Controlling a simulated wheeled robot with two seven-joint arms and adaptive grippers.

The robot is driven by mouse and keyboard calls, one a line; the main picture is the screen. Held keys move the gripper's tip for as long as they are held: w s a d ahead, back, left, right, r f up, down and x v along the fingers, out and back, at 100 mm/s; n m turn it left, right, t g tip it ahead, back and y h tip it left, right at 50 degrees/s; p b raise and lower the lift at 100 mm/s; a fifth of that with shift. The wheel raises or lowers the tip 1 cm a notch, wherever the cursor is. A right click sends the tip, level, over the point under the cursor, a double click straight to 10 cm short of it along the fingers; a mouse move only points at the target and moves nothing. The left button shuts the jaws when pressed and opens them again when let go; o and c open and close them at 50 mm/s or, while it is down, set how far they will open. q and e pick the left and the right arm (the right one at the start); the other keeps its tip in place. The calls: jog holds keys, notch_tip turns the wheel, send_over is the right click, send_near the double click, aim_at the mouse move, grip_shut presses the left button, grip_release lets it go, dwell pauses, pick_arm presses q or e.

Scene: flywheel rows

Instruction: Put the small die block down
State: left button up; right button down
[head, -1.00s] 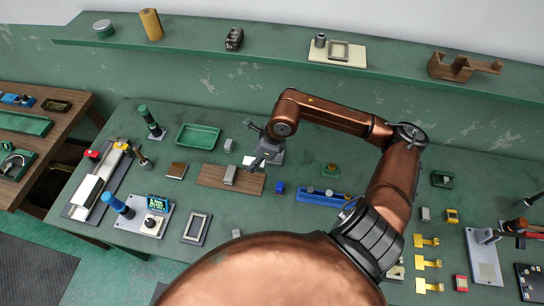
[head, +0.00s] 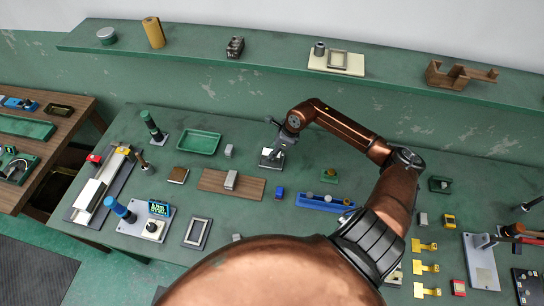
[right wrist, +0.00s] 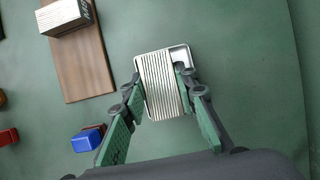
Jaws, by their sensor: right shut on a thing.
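My right gripper (head: 276,152) is shut on the small die block, a silvery block with a ribbed top. In the right wrist view the small die block (right wrist: 162,84) sits between the green-padded fingers of the gripper (right wrist: 161,86). A shallow metal tray with a rounded rim (right wrist: 184,50) shows just beneath and beyond the block. In the head view this pale tray (head: 265,164) lies on the bench under the gripper. I cannot tell whether the block touches the tray floor. My left gripper is not in view.
A brown board (head: 212,184) with another metal block (head: 231,180) lies to the left; it also shows in the right wrist view (right wrist: 82,68). A blue block (head: 280,192) is just in front. A green tray (head: 199,142) stands left; a blue rack (head: 324,202) is right.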

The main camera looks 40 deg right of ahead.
jog(key=shift+w+d+f, duration=0.15)
jog(key=shift+d+f, duration=0.05)
jog(key=shift+d+f+p, duration=0.1)
jog(key=shift+f+p, duration=0.3)
jog(key=shift+f, duration=1.25)
jog(key=c, duration=1.8)
grip_release()
jog(key=shift+f, duration=0.15)
jog(key=b+v, duration=0.1)
jog(key=v, duration=1.1)
